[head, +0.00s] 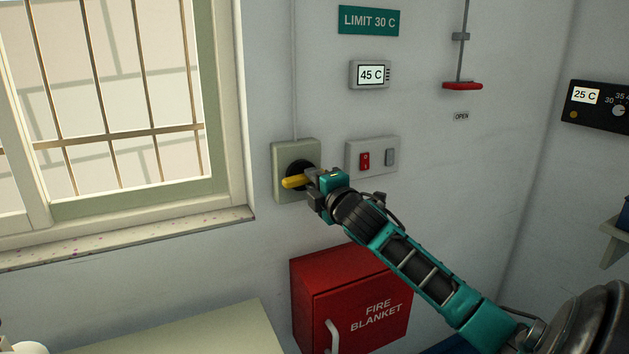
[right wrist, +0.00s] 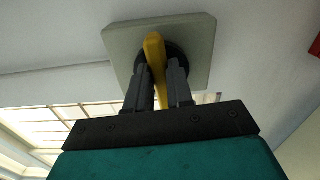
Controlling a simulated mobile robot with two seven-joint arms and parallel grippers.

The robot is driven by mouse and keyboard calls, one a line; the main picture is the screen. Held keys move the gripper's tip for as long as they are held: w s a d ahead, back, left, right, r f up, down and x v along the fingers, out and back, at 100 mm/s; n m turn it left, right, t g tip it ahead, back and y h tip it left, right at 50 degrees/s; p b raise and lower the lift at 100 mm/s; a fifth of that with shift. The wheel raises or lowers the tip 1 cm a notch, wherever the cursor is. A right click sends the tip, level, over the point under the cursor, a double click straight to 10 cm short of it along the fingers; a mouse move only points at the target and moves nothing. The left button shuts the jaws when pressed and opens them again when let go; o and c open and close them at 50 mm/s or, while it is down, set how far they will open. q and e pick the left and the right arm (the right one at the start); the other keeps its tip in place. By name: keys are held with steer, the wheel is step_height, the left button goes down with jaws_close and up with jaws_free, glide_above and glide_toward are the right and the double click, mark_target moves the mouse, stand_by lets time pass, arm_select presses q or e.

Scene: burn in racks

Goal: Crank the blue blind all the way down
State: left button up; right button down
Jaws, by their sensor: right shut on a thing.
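A beige wall box (head: 283,150) with a dark round hub (head: 299,166) carries a yellow crank handle (head: 293,182), right of the window. My right gripper (head: 309,178) is shut on the yellow handle. In the right wrist view, the handle (right wrist: 154,50) passes between the two dark fingers (right wrist: 160,82), in front of the box plate (right wrist: 202,38). The window (head: 120,110) at the left shows bare panes and thin bars; I see no blue blind across the part in view. My left gripper is not in view.
A switch plate (head: 378,152) with a red switch sits just right of the crank box. A red fire blanket cabinet (head: 345,290) is below my right arm. A display (head: 371,75) reads 45 C under a LIMIT 30 C sign (head: 369,20). A red handle (head: 462,86) hangs farther right.

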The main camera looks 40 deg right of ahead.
steer(key=m, duration=0.9)
steer(key=a+m, duration=0.1)
steer(key=m, duration=0.8)
steer(key=a+f+m, duration=0.1)
steer(key=m, duration=0.8)
steer(key=shift+w, duration=0.3)
steer(key=m, duration=0.5)
steer(key=shift+a+r+m, duration=0.1)
steer(key=shift+r+m, duration=0.15)
steer(key=shift+m, duration=0.15)
steer(key=m, duration=0.5)
steer(key=shift+r, duration=0.25)
steer(key=shift+r+m, duration=0.2)
steer(key=shift+m, duration=2.1)
